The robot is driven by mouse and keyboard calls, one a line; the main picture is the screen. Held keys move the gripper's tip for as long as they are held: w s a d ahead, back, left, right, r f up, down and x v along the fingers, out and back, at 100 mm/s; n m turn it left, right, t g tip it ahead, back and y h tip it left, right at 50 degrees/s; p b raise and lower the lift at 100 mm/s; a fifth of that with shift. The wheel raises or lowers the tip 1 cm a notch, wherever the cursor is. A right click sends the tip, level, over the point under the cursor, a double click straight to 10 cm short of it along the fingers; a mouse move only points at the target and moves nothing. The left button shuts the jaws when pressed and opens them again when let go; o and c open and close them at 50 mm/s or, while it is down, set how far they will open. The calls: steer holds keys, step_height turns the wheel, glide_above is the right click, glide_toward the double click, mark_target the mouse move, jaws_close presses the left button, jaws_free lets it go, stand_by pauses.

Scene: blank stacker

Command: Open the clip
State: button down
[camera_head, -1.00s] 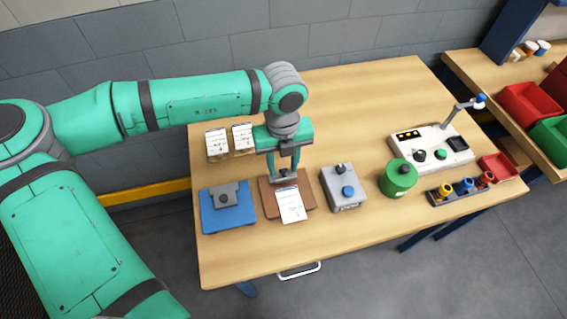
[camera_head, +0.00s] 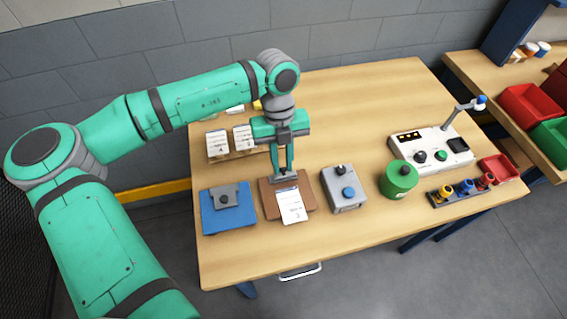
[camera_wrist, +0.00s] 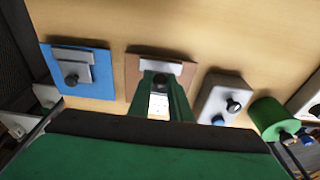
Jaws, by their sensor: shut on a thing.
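The brown clipboard (camera_head: 269,203) lies on the table with a white printed sheet (camera_head: 292,208) on it. Its grey metal clip (camera_head: 279,178) is at the board's far edge, partly hidden by my fingers. My gripper (camera_head: 284,172) points down at the clip and is shut on it. In the wrist view the clip (camera_wrist: 172,66) runs along the board's (camera_wrist: 133,78) edge, with my fingers (camera_wrist: 161,88) in front of it. The sheet (camera_wrist: 158,104) shows between the fingers. I cannot tell how far the clip is raised from the sheet.
A blue plate with a grey bracket (camera_head: 224,197) lies left of the clipboard. A grey box with a blue button (camera_head: 348,191) stands close on the right, then a green cylinder (camera_head: 398,180). White labelled cards (camera_head: 217,143) stand behind. The table's front is clear.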

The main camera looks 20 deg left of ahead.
steer(key=w+g+h, duration=0.1)
steer(key=g, duration=0.1)
steer(key=w+a+f+g+h, duration=0.1)
steer(key=shift+a+g, duration=0.15)
steer(key=shift+g, duration=0.25)
steer(key=shift+w+a+f+g+h, duration=0.25)
steer(key=shift+w+f+g+h, duration=0.15)
steer(key=shift+g+h, duration=0.4)
steer(key=shift+g, duration=0.3)
steer(key=c, duration=1.6)
jaws_free()
steer(key=shift+c, duration=0.2)
steer(key=v, duration=1.1)
